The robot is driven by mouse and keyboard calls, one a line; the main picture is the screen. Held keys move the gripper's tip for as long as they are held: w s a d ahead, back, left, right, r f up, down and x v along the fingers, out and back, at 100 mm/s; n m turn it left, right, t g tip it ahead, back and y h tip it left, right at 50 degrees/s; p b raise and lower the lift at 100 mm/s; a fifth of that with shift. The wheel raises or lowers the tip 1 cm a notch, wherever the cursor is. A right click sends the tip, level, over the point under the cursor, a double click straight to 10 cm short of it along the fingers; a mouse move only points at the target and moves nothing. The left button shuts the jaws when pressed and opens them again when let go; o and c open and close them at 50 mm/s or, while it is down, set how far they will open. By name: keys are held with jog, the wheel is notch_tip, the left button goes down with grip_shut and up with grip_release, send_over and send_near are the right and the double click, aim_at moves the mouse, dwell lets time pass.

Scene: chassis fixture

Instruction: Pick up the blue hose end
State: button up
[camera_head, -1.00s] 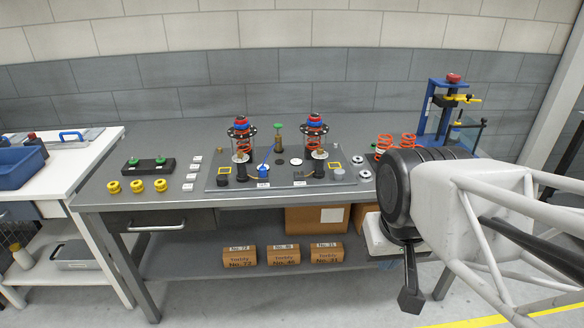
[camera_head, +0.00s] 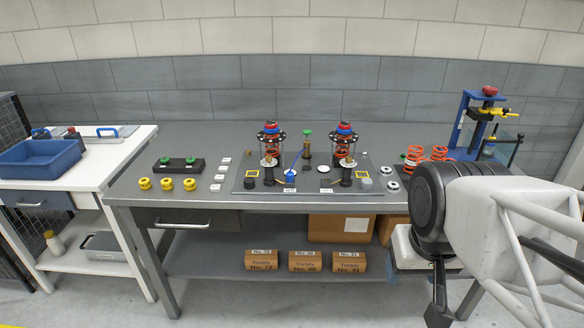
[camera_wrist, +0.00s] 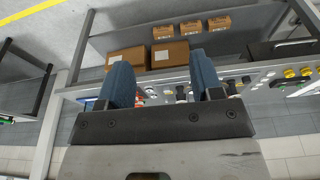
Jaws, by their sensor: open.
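The blue hose end (camera_head: 290,176) is a small blue piece near the front middle of the grey fixture plate (camera_head: 325,189), between the two spring-and-strut assemblies. A thin blue line seems to rise from it, too small to follow. My gripper shows in the wrist view (camera_wrist: 162,62) as two blue-grey fingers, spread apart with nothing held between them. It is in front of the bench, well apart from the hose end. In the wrist view the bench appears upside down, and I cannot make out the hose end there.
The left strut assembly (camera_head: 271,150) and right strut assembly (camera_head: 344,150) stand tall on the plate. A green-topped post (camera_head: 307,142) stands between them. Orange springs (camera_head: 414,156) and a blue press (camera_head: 467,125) are at the right. Cardboard boxes (camera_head: 312,262) lie on the lower shelf.

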jog(key=w+a+r+m, duration=0.2)
jog(key=w, duration=0.6)
jog(key=w+a+r+m, duration=0.1)
jog(key=w+r+m, duration=0.15)
jog(key=w, duration=0.55)
jog(key=m+g, duration=0.3)
jog(key=m, duration=1)
send_over(291, 173)
jog(key=f, duration=1.5)
jog(key=shift+s+d+f, duration=0.2)
jog(key=shift+s+f, duration=0.05)
jog(key=shift+s, duration=0.15)
jog(key=shift+w+a+f, duration=0.3)
jog(key=shift+w+f, duration=0.1)
jog(key=shift+w, duration=0.05)
jog(key=shift+f, duration=0.1)
jog(key=shift+f, duration=1.15)
